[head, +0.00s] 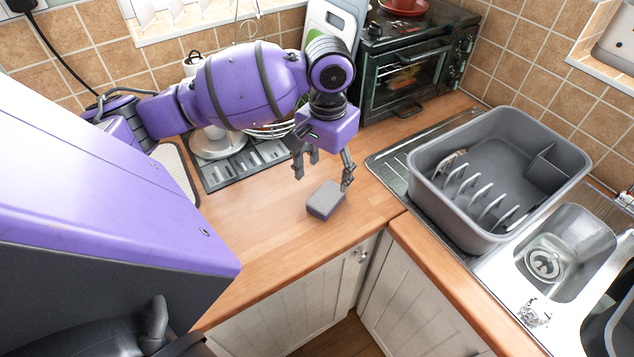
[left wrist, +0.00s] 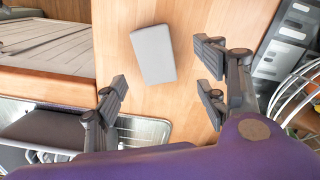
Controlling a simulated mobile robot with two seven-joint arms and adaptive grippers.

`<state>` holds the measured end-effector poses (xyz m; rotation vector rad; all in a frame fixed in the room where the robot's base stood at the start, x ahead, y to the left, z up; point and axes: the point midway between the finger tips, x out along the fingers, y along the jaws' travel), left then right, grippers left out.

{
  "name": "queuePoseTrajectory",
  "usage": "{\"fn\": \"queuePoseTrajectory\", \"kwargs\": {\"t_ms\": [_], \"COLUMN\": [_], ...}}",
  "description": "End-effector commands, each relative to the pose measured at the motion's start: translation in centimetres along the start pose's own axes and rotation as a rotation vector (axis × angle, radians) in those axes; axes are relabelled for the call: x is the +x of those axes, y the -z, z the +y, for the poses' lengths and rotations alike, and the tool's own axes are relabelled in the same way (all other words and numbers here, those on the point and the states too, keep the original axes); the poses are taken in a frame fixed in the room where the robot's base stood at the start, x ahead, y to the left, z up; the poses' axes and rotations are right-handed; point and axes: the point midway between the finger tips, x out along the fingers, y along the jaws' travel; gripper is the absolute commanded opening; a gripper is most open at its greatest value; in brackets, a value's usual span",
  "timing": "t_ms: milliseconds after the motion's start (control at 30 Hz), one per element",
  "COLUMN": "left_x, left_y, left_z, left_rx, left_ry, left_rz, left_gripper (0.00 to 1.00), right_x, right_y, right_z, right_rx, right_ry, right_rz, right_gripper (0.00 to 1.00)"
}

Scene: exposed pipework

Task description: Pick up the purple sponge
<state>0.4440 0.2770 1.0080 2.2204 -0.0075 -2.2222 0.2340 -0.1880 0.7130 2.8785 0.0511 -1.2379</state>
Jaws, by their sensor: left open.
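The sponge (head: 326,199) is a small block with a grey top and a dull purple-grey side, lying flat on the wooden worktop near its inner corner. It also shows in the left wrist view as a plain grey block (left wrist: 153,54). My left gripper (head: 322,171) is open and empty, with its fingers pointing down, just above and behind the sponge. In the left wrist view the fingers (left wrist: 160,88) are spread wide, and the sponge lies beyond their tips, roughly between their lines. My right gripper is not in view.
A grey dish rack (head: 499,165) stands on the drainer right of the sponge, with a metal sink (head: 566,250) beside it. A black toaster oven (head: 412,75) is at the back. A grey slotted tray (head: 243,166) lies behind left. Worktop left of the sponge is clear.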

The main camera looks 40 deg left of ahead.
Motion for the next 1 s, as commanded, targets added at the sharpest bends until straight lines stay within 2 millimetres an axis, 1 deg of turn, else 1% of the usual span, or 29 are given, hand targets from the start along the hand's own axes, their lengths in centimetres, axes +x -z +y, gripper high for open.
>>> {"fn": "queuePoseTrajectory", "kwargs": {"t_ms": [67,133,300,467,700,800,967,1000], "left_x": [0.0,0.5,2.5,3.7,7.2,7.7,7.7,7.6], "left_y": [0.0,0.0,-0.1,-0.1,-0.3,-0.2,-0.2,-0.2], "left_z": [0.0,0.0,0.0,0.2,0.5,0.5,0.5,0.5], "left_rx": [-0.003,-0.004,-0.004,-0.004,-0.004,-0.002,-0.002,-0.002], "left_ry": [0.0,0.0,0.0,-0.001,0.001,0.003,0.003,0.003], "left_rz": [-0.002,-0.003,-0.006,-0.004,-0.004,-0.001,0.0,0.0], "left_gripper": [0.66,0.66,0.66,0.66,0.66,0.66,0.66,0.62], "right_x": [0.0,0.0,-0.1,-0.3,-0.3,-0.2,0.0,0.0], "right_y": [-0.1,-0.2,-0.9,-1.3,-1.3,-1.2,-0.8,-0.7], "right_z": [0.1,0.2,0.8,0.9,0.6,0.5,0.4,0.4], "right_rx": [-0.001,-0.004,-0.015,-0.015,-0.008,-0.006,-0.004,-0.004], "right_ry": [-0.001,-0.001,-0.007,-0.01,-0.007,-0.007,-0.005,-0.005], "right_rz": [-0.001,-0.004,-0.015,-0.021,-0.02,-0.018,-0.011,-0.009], "right_gripper": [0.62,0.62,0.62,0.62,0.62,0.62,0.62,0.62]}}
